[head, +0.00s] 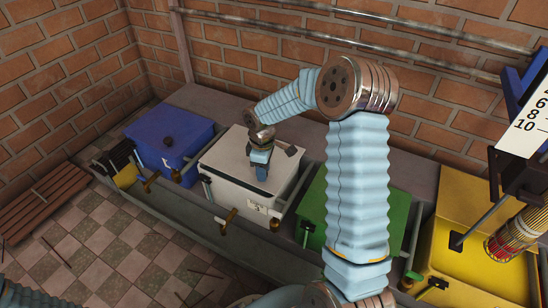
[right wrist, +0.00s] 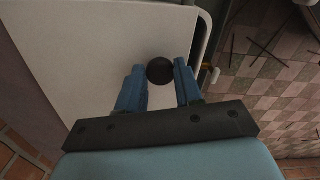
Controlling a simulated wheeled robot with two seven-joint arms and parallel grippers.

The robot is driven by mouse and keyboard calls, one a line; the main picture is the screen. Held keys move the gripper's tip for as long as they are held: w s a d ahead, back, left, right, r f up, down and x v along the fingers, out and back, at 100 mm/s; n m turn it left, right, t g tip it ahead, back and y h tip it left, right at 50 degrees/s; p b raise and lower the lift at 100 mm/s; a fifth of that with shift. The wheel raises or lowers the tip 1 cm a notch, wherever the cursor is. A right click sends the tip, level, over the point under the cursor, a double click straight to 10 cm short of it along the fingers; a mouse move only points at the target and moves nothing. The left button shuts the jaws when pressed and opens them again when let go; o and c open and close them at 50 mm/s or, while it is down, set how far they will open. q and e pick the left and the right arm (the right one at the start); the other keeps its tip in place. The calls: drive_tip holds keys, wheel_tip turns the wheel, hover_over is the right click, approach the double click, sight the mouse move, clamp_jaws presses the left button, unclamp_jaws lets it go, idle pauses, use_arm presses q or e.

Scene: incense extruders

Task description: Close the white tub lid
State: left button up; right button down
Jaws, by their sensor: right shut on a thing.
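The white tub (head: 245,194) stands in the row of tubs, left of the middle in the head view. Its white lid (head: 222,158) looks flat over the top; I cannot tell whether a small gap is left at the rim. My right gripper (head: 261,172) points down at the lid. In the right wrist view, a dark round knob (right wrist: 160,70) sits between my gripper's blue fingers (right wrist: 160,84), over the pale lid (right wrist: 85,60). The fingers are shut on the knob, near the lid's edge. My left gripper is not in view.
A blue tub (head: 168,135) stands to the left, a green tub (head: 314,205) to the right, partly hidden by my right arm. A yellow tub (head: 470,265) is farther right, beside a patterned cylinder (head: 515,238). Wooden slats (head: 45,205) lie at left on the open checkered floor (head: 120,245).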

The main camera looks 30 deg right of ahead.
drive_tip(key=shift+s+a, duration=0.4)
drive_tip(key=shift+a, duration=0.35)
drive_tip(key=shift+s+a, duration=0.35)
drive_tip(key=shift+a, duration=0.35)
drive_tip(key=c, duration=0.7)
unclamp_jaws()
drive_tip(key=shift+c, duration=0.2)
drive_tip(key=shift+r, duration=0.25)
wheel_tip(320, 180, up, 13)
drive_tip(key=p, duration=0.2)
drive_tip(key=shift+r+p, duration=0.15)
drive_tip(key=shift+p, duration=0.25)
